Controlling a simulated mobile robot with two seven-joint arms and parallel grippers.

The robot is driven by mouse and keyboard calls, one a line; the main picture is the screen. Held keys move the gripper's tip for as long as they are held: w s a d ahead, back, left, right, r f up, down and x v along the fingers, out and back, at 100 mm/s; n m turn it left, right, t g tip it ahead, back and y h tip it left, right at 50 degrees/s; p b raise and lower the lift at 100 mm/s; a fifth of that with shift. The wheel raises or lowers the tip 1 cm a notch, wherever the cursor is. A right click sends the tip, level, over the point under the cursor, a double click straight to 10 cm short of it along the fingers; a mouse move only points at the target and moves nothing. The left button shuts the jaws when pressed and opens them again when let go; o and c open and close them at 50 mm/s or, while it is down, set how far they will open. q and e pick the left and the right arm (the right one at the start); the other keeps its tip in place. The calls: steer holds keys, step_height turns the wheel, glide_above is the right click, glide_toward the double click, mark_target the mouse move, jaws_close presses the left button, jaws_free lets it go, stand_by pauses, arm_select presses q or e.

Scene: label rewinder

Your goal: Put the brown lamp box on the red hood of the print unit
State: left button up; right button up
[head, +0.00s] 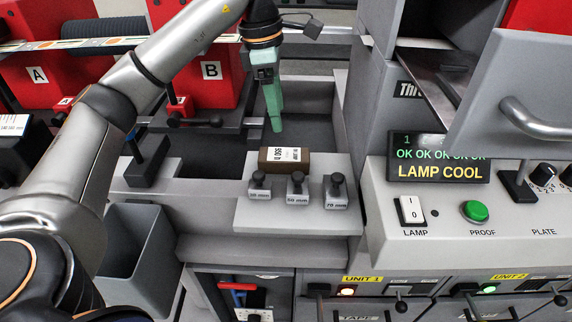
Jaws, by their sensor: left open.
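The brown lamp box (264,160), with a white label on it, sits on the grey ledge behind a row of black-knobbed size blocks. My left gripper (275,126) has green fingers pointing down. It is open and empty, above and behind the box, apart from it. A red surface (542,16) at the top right, above a grey panel with a handle, looks like the print unit's hood; only part of it is in frame. My right gripper is not in view.
Knobbed blocks marked 50 mm (297,186) and 70 mm (336,192) stand close in front of the box. An open grey panel (515,90) juts out at right, above a console with a "LAMP COOL" display (439,158). Red units A (38,75) and B (211,72) stand behind.

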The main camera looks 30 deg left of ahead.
arm_select(q)
glide_above(284, 154)
step_height(284, 154, down, 7)
steer(key=shift+s+r, duration=0.1)
steer(key=shift+f+p, duration=0.4)
steer(key=shift+f, duration=2.45)
jaws_close()
steer(key=shift+r, duration=0.1)
